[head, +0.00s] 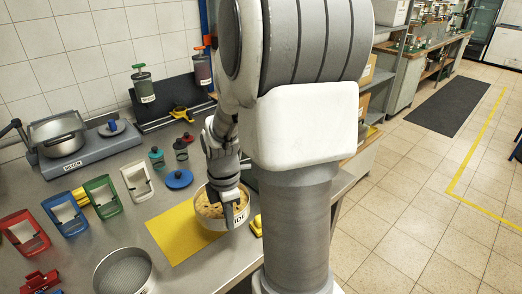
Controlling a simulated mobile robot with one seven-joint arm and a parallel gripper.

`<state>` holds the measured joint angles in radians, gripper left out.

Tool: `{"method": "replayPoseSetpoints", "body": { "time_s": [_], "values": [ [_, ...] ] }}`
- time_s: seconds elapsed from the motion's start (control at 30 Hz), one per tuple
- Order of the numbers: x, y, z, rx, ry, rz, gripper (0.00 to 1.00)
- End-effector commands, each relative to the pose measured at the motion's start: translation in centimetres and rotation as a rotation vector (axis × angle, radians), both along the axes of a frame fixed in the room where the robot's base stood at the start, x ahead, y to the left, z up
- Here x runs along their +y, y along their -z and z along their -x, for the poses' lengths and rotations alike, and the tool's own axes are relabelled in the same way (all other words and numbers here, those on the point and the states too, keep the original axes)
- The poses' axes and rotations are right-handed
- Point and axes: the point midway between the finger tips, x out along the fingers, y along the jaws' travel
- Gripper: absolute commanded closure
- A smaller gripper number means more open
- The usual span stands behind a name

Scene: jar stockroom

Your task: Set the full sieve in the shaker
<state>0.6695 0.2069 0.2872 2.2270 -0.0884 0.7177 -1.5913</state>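A round pale sieve full of light brown, lumpy material (206,207) stands at the right front edge of a yellow mat. Its wall has a label, partly covered, ending in "IDE". My gripper (232,212) points down at the sieve's right side, with a dark finger in front of its wall. Whether the fingers are closed on the rim is hidden. A grey machine (85,163) at the back left has a small label I cannot read surely and a metal pan (62,140) on it. I cannot tell whether it is the shaker.
An empty round metal sieve or pan (124,274) stands at the front left. The yellow mat (170,232) lies between. Red, blue, green and white scoop-like holders (67,216) line the bench. A blue lid (179,179) and small jars (181,150) stand behind the full sieve.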

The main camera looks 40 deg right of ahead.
Motion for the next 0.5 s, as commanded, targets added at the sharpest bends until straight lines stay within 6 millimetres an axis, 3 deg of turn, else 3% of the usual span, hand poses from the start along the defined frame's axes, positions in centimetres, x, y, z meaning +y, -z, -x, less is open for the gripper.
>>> {"method": "replayPoseSetpoints", "body": {
  "time_s": [0.5],
  "values": [
    [5.2,2.8,-4.7,0.000,0.527,-0.001,1.00]
  ]
}}
